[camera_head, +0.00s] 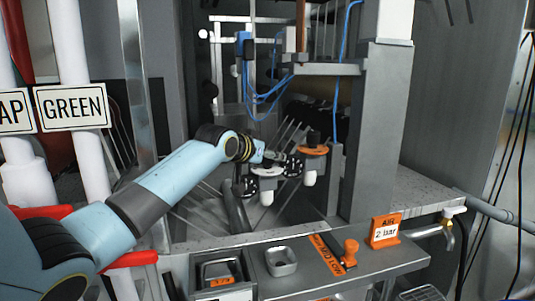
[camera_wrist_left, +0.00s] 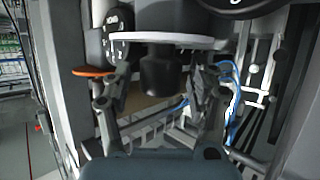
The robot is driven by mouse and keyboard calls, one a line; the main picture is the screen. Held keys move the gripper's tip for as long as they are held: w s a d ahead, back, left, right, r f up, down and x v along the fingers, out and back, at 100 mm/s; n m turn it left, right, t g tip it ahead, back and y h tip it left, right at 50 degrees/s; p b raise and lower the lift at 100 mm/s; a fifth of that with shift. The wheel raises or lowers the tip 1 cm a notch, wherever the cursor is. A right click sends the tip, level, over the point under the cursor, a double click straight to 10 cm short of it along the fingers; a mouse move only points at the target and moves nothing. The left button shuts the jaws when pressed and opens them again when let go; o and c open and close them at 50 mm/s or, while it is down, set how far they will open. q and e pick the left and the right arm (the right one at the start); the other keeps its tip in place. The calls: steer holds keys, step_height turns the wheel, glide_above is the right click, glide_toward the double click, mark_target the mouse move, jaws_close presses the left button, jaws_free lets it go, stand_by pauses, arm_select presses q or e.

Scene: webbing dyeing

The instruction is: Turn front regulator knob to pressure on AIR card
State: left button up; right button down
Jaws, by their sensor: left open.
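The front regulator (camera_head: 267,182) has a pale disc and a white bowl below. Its top is partly hidden by my left gripper (camera_head: 262,158). In the left wrist view, its black knob (camera_wrist_left: 160,78) sits between the two fingers of my left gripper (camera_wrist_left: 155,85), beside a pale disc (camera_wrist_left: 160,41). The fingers are spread, with visible gaps on both sides of the knob. A second regulator (camera_head: 313,151) with an orange disc stands behind and to the right. The orange AIR card (camera_head: 385,232) reads 2 bar. My right gripper is not in view.
Round black gauges (camera_head: 293,167) sit close to the regulators. A grey upright post (camera_head: 376,130) stands to the right. Blue hoses (camera_head: 262,95) hang behind.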

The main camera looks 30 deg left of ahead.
arm_select(q)
steer(key=c, duration=1.2)
jaws_close()
steer(key=n+y, duration=0.2)
steer(key=y, duration=0.1)
steer(key=shift+d+n, duration=0.1)
steer(key=shift+n, duration=0.3)
steer(key=shift+n+g+y+b, duration=1.1)
steer(key=shift+n+y+b, duration=0.25)
steer(key=shift+n+y, duration=0.2)
